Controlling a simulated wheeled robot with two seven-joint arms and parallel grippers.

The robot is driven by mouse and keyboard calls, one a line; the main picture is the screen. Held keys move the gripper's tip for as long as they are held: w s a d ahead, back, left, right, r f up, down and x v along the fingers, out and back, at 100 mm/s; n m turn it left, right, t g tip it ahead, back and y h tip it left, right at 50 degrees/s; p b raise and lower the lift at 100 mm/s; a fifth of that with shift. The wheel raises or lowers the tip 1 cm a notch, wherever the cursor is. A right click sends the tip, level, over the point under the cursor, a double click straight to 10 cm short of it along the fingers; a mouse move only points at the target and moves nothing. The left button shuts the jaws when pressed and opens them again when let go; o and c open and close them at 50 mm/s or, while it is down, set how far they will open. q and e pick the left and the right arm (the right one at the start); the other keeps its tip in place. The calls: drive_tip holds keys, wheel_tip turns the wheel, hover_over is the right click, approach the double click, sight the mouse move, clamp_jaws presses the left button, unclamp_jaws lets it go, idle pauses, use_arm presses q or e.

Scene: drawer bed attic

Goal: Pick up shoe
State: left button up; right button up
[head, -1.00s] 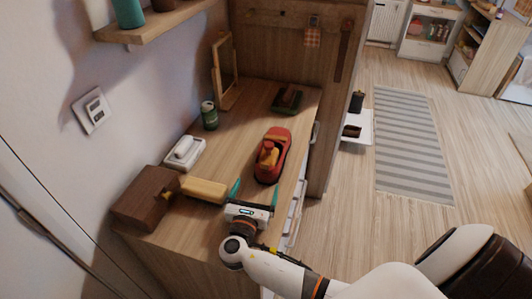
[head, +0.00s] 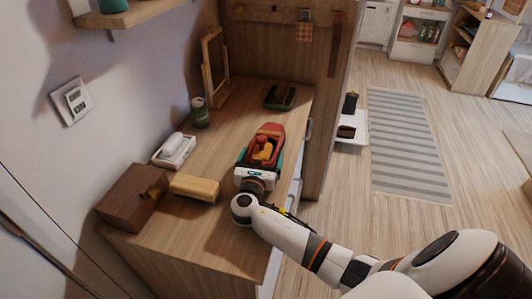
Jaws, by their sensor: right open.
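A red and dark shoe (head: 267,140) with a yellow-orange inside lies on the wooden dresser top (head: 227,120), toward its right edge. My right gripper (head: 260,157) is at the near end of the shoe. Its teal fingers are spread, one on each side of the shoe. Whether the fingers touch the shoe cannot be told. The gripper body covers the shoe's near end. My left gripper is not in view.
A yellow block (head: 195,188) and a brown box (head: 133,197) lie left of my gripper. A white telephone-like object (head: 174,150), a green can (head: 200,113), a wooden frame (head: 215,65) and a dark green object (head: 280,96) stand further back. A wall is at left.

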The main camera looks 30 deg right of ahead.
drive_tip(key=shift+s+r, duration=0.1)
drive_tip(key=shift+c, duration=0.4)
drive_tip(key=c, duration=1.1)
